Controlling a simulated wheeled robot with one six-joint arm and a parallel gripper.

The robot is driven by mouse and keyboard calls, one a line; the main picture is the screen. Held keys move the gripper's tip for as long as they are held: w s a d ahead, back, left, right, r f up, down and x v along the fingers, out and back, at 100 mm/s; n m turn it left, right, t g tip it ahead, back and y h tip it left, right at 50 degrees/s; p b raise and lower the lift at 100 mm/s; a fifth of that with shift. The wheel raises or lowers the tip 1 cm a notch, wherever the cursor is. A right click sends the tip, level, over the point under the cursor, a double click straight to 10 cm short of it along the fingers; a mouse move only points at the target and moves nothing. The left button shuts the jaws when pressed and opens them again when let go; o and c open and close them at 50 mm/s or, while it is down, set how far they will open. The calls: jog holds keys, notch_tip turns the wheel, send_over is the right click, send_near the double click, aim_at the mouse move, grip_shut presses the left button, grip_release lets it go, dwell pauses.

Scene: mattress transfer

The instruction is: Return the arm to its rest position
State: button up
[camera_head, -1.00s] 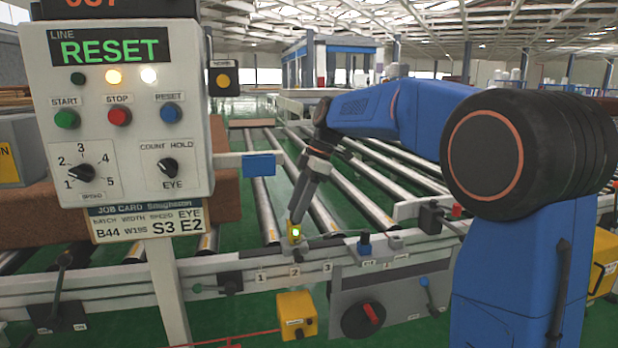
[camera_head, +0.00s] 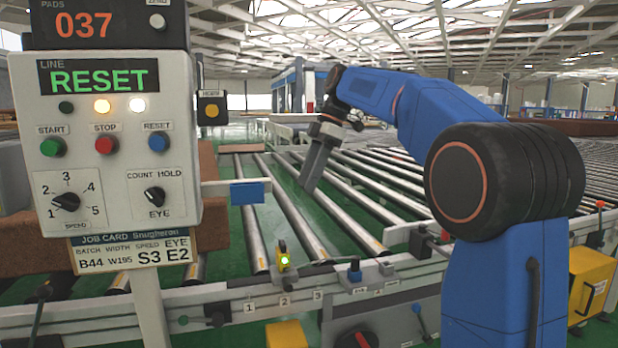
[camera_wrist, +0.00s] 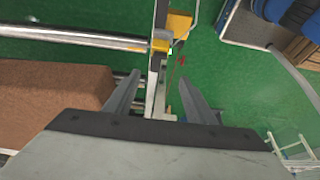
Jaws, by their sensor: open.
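My gripper (camera_head: 313,172) hangs from my raised blue arm over the roller conveyor in the head view, pointing down. In the wrist view my gripper (camera_wrist: 160,97) has its two fingers apart with nothing held between them. The yellow sensor eye (camera_head: 283,256) with a green light sits on the conveyor rail below and left of the gripper, apart from it. The sensor eye also shows in the wrist view (camera_wrist: 160,42), beyond the fingers.
A control panel (camera_head: 105,215) reading RESET stands at the left, with a brown mattress (camera_head: 213,225) behind it. The conveyor rollers (camera_head: 372,185) stretch back and right. A yellow box (camera_head: 590,285) stands right of my arm. Air above the rollers is free.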

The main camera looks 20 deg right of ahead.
jog(key=shift+r, duration=0.1)
jog(key=s+d+f+m+t+h, duration=0.2)
jog(key=s+f+m, duration=0.7)
jog(key=s+f, duration=0.6)
jog(key=s+d+f+m+t+h, duration=0.2)
jog(key=s+d+f+m, duration=0.3)
jog(key=s+f+m, duration=0.4)
jog(key=s+f, duration=0.6)
jog(key=s, duration=0.6)
jog(key=shift+s+t, duration=0.25)
jog(key=shift+t, duration=0.15)
jog(key=shift+r, duration=0.1)
dwell(0.7)
